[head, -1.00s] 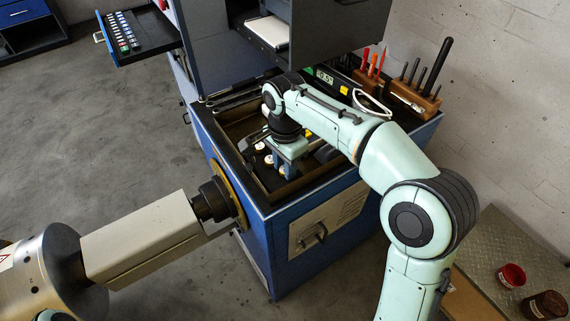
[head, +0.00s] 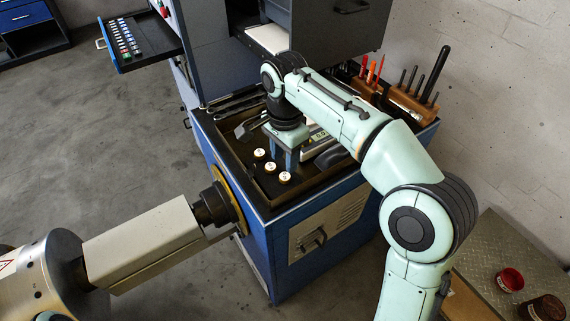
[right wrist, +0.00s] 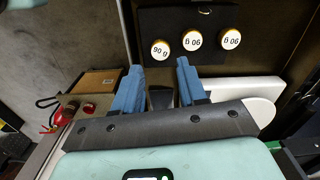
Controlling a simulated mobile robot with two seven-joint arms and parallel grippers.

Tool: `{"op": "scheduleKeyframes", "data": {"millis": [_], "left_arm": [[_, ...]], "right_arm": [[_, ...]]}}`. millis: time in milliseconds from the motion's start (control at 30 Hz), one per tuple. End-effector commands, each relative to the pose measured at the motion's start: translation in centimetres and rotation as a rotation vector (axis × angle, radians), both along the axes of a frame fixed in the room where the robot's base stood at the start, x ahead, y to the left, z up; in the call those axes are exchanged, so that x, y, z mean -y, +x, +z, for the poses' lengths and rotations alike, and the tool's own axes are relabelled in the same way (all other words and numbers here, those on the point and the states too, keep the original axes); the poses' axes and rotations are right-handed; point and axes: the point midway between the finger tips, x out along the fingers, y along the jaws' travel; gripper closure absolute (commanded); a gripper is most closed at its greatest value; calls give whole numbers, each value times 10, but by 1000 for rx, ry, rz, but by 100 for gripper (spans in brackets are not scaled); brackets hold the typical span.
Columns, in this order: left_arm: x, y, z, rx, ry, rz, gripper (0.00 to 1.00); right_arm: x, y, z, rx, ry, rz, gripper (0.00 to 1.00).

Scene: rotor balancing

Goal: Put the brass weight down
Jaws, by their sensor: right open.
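Three white-topped brass weights stand in a row on the dark tray (head: 256,184) of the blue bench: a rear one (head: 259,153), a middle one (head: 271,166) and a front one (head: 284,177). The right wrist view shows their "90 g" labels, on a left one (right wrist: 160,49), a middle one (right wrist: 192,40) and a right one (right wrist: 230,40). My right gripper (head: 284,158) is beside the row in the head view. Its blue fingers (right wrist: 159,70) are apart with no weight between them. My left gripper is not in view.
A beige box-shaped body (head: 145,245) with a dark end and a yellow-rimmed disc (head: 231,200) stands close to the bench's left side. A wooden tool block (head: 410,101) is at the back right. An open drawer (head: 150,45) juts out at the upper left. A small display (head: 319,134) is near the gripper.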

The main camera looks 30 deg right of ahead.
Motion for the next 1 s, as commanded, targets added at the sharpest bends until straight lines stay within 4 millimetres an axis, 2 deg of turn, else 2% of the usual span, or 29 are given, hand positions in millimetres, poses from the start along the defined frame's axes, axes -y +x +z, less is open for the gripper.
{"op": "scheduleKeyframes", "data": {"millis": [33, 100, 333, 1000], "left_arm": [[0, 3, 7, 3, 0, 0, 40], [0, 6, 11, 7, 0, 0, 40], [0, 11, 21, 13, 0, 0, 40], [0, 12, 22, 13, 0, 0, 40]], "right_arm": [[0, 1, 15, 4, 0, 0, 59], [0, 1, 29, 4, 0, 0, 59], [0, 1, 58, 2, -1, -1, 59], [0, 0, 61, -2, 0, 0, 59]]}}
